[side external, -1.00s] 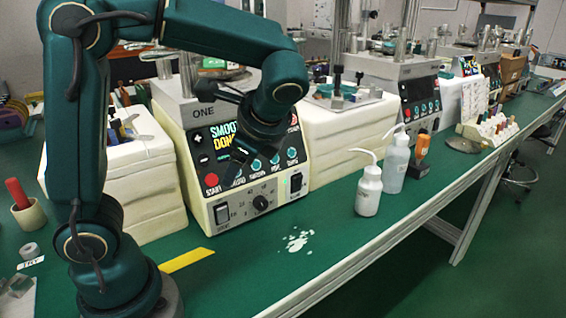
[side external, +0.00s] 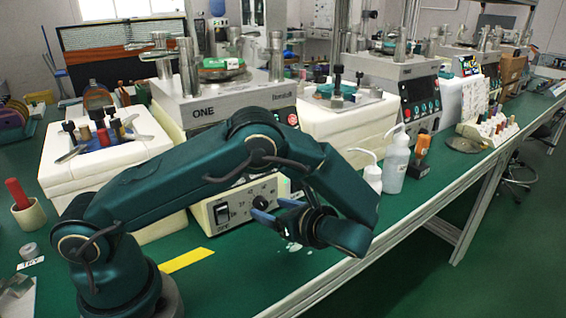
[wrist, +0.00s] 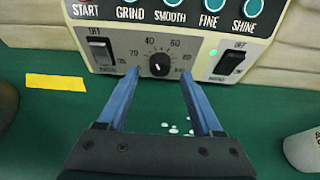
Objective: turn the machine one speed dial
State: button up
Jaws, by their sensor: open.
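The machine labelled ONE (side external: 203,111) stands on the green bench, and its lower front panel shows in both views. Its black speed dial (wrist: 159,65) sits mid-panel with numbers around it and a pale pointer mark; it also shows in the side view (side external: 261,202). My gripper (wrist: 158,76) is open and empty, its two blue fingers pointing at the panel, one on either side of the dial in the wrist view. In the side view my gripper (side external: 269,206) is low before the panel, fingertips close to the dial. I cannot tell whether they touch it.
Black rocker switches sit left (wrist: 100,52) and right (wrist: 229,62) of the dial. White bottles (side external: 395,160) stand to the right on the bench. A yellow strip (wrist: 54,82) and white spots (wrist: 177,128) mark the green bench top.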

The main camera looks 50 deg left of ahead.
aim_at(261, 204)
jog(key=shift+x, duration=1.35)
grip_shut()
